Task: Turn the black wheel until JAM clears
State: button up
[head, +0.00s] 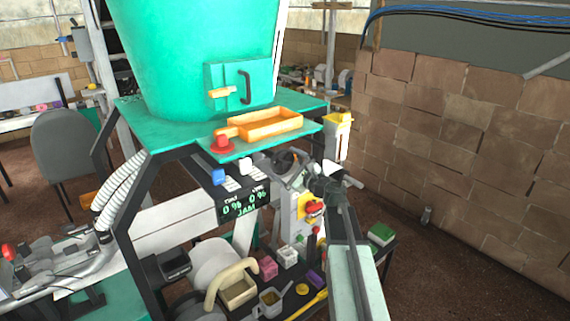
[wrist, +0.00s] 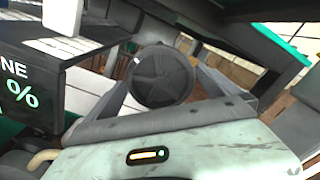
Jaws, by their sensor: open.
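The black wheel (wrist: 160,76) is a dark round knob with raised spokes, in the middle of the wrist view. In the head view the wheel (head: 287,160) shows small and dark under the green table's front edge, partly hidden. My gripper (head: 312,176) is open beside it, on its right in the head view. In the wrist view the grey fingers lie to the left and right of the wheel; I cannot tell whether they touch it. The dark display (head: 243,205) reads 0 % twice, with JAM in green below. Part of this display (wrist: 28,85) shows at the wrist view's left edge.
An orange tray (head: 262,124) and a red button (head: 222,141) are on the green table above. A blue and a white lever stand left of the wheel. A red knob (head: 315,208) on yellow is just below my gripper. A lower shelf holds several small items.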

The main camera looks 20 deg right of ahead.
aim_at(284, 163)
jog(key=shift+s, duration=0.15)
jog(key=shift+v, duration=1.85)
jog(key=shift+s+d, duration=0.1)
jog(key=shift+v, duration=1.9)
